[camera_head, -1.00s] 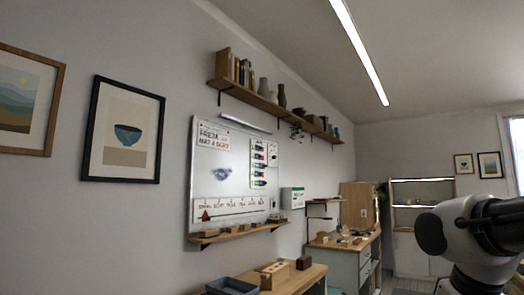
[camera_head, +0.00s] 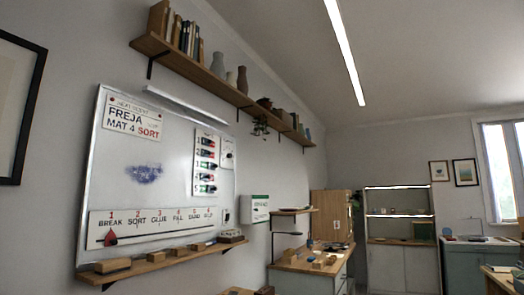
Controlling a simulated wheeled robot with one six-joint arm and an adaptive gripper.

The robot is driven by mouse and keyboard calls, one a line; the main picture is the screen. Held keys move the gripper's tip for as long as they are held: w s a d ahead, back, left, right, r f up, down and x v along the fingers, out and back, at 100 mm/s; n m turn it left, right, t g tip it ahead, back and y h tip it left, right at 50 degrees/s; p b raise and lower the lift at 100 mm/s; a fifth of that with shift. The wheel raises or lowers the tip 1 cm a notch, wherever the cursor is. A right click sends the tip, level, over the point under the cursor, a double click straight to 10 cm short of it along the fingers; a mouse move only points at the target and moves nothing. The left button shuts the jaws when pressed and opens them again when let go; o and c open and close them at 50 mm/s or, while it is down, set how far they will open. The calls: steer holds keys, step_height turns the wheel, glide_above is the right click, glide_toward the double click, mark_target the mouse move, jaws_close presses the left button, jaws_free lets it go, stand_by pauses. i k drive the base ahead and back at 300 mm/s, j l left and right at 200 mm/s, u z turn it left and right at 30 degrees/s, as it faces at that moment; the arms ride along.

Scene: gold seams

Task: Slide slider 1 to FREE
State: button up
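A white panel with several numbered slider rows (camera_head: 206,163) is mounted on the right part of the whiteboard (camera_head: 160,215). The top row, numbered 1, holds a dark slider with red on it (camera_head: 208,142). Its position along the row and any FREE marking are too small to tell. The lower rows show similar dark, red and green pieces. My gripper is not in view.
A wooden ledge (camera_head: 165,263) with blocks runs below the whiteboard, and a long shelf (camera_head: 215,80) with books and vases hangs above. A wooden workbench (camera_head: 318,262) stands further back. A strip at the board's bottom (camera_head: 150,226) carries numbered words and a red pointer.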

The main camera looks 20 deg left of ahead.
mark_target(205, 142)
steer(key=i+z, duration=0.1)
steer(key=i, duration=1.2)
steer(key=i+u, duration=0.3)
steer(key=i+l+u, duration=0.2)
steer(key=i+u, duration=0.15)
steer(key=i, duration=0.1)
